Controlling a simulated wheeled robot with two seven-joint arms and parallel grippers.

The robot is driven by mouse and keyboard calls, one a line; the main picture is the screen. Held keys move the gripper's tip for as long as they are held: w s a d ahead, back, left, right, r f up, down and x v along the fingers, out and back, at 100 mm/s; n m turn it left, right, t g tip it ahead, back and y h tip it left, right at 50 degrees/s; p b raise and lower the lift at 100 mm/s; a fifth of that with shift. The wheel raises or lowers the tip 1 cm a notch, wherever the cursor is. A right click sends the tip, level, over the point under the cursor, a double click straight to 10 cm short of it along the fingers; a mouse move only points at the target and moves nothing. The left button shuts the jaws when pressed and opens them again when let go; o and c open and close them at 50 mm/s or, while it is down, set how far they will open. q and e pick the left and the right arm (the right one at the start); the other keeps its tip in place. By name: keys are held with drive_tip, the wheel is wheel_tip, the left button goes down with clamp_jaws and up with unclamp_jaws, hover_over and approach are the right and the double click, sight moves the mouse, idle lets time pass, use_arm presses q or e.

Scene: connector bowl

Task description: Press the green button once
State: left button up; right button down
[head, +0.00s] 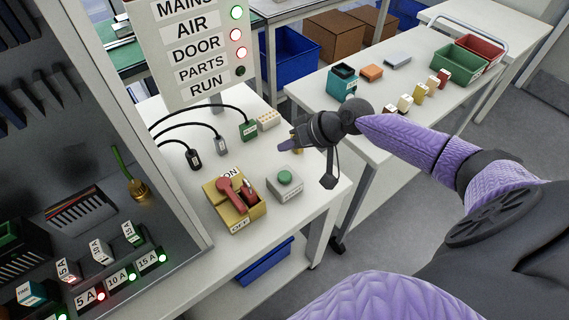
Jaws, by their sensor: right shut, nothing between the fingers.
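The green button (285,177) is a round green cap on top of a small light-grey box (286,191) on the white bench. A label on the front of the box is too small to read. My right gripper (282,147) is shut and empty. In the picture it is just above the button, with its fingers pointing left, and it does not appear to touch the cap. My left gripper is not in view.
A yellow switch box (243,214) with a red lever stands left of the button. Black, grey and green cabled connectors (249,130) lie behind. An open grey cabinet (170,215) borders the left. A status board (190,40) stands at the back.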

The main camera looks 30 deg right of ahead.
sight(288, 177)
wheel_tip(288, 177, down, 8)
drive_tip(key=b, duration=0.6)
drive_tip(key=shift+r, duration=0.2)
drive_tip(key=shift+f+b, duration=0.3)
drive_tip(key=shift+b, duration=0.1)
idle(1.0)
drive_tip(key=shift+f, duration=0.4)
